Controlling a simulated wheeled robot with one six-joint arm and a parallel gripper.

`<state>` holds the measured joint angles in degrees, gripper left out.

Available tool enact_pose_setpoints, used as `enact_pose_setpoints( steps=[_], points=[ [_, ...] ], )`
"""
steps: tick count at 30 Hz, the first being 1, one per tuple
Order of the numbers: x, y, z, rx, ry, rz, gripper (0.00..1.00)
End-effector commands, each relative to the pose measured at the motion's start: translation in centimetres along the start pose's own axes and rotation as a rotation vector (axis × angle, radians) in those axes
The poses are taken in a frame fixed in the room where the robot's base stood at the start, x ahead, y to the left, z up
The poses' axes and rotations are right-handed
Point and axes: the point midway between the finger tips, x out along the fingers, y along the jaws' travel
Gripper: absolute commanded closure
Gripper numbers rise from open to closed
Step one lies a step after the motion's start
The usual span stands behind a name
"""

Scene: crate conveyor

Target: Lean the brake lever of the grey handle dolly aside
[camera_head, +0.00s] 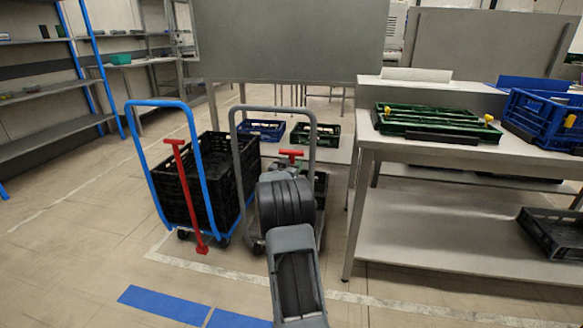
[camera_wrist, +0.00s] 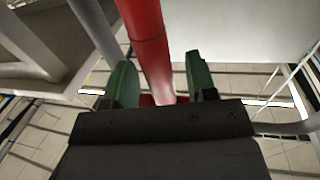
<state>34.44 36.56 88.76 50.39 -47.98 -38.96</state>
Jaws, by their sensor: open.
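The grey handle dolly (camera_head: 236,150) stands at the middle of the head view, largely behind my arm. The T-shaped top of its red brake lever (camera_head: 291,153) shows just above my arm; the lower lever is hidden there. In the wrist view the red lever (camera_wrist: 147,35) runs down from the top edge into the space between the two green fingers. My gripper (camera_wrist: 160,78) is open, one finger on each side of the lever, with gaps visible beside it. I cannot tell how deep the lever sits between them. My gripper is hidden behind my arm in the head view.
A blue handle dolly (camera_head: 191,112) with a black crate (camera_head: 176,190) and its own red lever (camera_head: 186,190) stands close on the left. A steel table (camera_head: 357,150) with green and blue crates is close on the right. Open floor lies front left, with blue floor strips (camera_head: 165,304).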

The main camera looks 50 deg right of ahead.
Motion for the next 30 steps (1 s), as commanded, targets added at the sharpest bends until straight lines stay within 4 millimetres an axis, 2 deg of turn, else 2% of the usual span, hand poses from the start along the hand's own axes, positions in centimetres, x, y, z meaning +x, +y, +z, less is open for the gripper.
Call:
enact_pose_setpoints(
  steps=[11,27,30],
  points=[
    [0.40,0.03,-0.03,0.000,0.000,0.000,0.48],
    [0.37,0.02,-0.03,0.000,0.000,0.000,0.98],
    [0.37,0.03,-0.02,0.000,0.000,0.001,1.00]
  ],
)
